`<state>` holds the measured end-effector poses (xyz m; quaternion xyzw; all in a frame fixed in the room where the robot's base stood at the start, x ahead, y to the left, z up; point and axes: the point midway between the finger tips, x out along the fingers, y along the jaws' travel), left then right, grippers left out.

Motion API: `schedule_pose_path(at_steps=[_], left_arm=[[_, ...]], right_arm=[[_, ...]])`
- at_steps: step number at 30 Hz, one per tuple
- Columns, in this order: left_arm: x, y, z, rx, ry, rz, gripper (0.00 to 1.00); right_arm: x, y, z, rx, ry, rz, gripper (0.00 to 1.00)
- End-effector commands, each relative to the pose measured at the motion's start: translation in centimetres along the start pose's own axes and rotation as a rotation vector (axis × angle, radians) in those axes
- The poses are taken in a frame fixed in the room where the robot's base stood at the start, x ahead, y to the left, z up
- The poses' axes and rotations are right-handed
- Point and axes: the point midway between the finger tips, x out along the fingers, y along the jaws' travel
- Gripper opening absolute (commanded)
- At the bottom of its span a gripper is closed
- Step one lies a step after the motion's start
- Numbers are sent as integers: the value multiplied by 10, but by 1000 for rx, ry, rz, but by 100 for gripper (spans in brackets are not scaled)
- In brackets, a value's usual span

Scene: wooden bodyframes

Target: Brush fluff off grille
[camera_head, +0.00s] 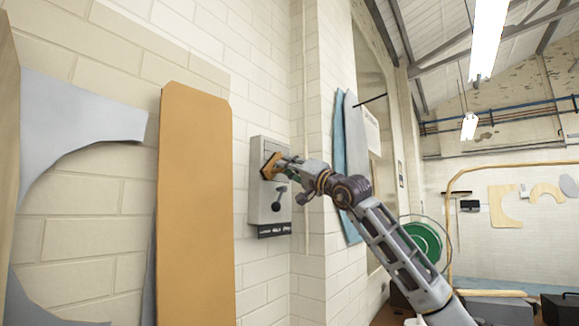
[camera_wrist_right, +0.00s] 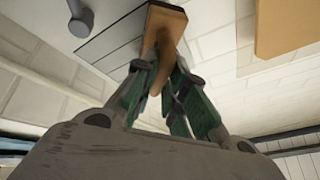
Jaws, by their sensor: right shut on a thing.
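A grey box (camera_head: 259,206) is fixed to the brick wall. The grille (camera_head: 272,146) is on its upper part, and its dark slat lines (camera_wrist_right: 120,32) show in the right wrist view. My right gripper (camera_head: 287,169) is shut on a wooden brush (camera_head: 271,167) and holds it in front of the grille. In the right wrist view, the brush (camera_wrist_right: 161,36) is between the green fingers (camera_wrist_right: 163,84) and overlaps the grille's edge. I cannot tell whether its bristles touch. I cannot make out any fluff. My left gripper is not in view.
A tall orange-brown panel (camera_head: 194,210) leans left of the box. Blue and grey sheets (camera_head: 352,150) stand to the right, around the wall corner.

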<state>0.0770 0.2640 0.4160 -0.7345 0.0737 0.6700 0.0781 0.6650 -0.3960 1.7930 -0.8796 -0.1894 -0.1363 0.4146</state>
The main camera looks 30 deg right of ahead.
Motion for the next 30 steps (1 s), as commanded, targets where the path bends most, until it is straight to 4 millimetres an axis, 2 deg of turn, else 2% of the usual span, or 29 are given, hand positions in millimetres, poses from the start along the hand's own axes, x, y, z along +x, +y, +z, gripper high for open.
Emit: schedule_pose_path(at_steps=[30], left_arm=[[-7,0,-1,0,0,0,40]], right_arm=[[9,3,2,0,0,0,0]])
